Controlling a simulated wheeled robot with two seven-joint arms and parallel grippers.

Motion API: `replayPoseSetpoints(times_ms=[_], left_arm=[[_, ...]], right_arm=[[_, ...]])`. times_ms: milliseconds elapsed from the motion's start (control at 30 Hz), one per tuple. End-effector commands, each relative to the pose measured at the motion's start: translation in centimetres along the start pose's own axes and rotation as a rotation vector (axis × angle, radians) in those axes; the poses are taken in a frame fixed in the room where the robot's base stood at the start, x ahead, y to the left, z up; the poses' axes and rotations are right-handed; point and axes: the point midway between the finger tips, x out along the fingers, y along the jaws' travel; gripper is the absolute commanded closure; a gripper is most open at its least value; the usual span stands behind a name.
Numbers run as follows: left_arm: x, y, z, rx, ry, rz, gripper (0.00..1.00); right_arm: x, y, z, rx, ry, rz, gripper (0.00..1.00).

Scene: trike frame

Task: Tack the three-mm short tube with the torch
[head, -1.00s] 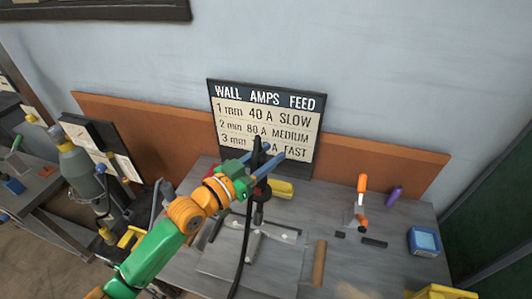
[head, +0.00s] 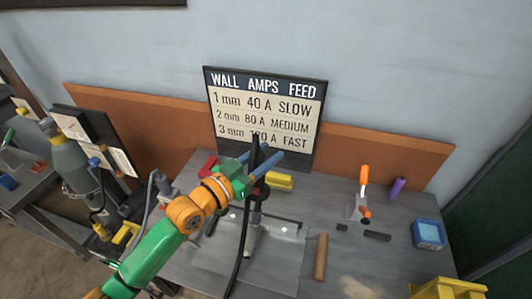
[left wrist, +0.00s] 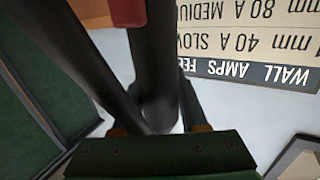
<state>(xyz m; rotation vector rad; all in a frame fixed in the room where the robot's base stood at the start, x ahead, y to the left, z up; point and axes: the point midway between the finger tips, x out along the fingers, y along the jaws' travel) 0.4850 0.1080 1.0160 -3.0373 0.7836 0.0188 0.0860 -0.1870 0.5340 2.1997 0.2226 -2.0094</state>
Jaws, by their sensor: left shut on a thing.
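My left gripper (head: 262,164) is shut on the black torch (head: 256,190) and holds it roughly upright above the bench. The torch's black cable (head: 238,262) hangs down in front. In the left wrist view the dark torch body (left wrist: 152,60) runs between the fingers, with a red part near the top edge. Below the torch, a grey piece (head: 252,242), which may be the short tube, lies on a flat plate (head: 215,262) on the bench. The torch and cable partly hide it. I cannot tell whether the torch tip touches it. My right gripper is out of view.
A wall sign (head: 266,112) stands behind the bench. A yellow block (head: 279,181), a brown rod (head: 320,257), an orange-handled tool (head: 363,193), a purple item (head: 397,188), a blue box (head: 428,234) and a yellow bin (head: 447,289) are on the bench.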

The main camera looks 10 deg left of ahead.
Motion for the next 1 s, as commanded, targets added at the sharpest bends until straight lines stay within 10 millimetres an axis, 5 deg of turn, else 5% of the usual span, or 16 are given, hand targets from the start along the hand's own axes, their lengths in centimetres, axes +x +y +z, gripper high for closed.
replayPoseSetpoints(times_ms=[1000], left_arm=[[0.01, 0.00, 0.35, 0.001, 0.002, 0.000, 1.00]], right_arm=[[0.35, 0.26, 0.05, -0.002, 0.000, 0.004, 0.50]])
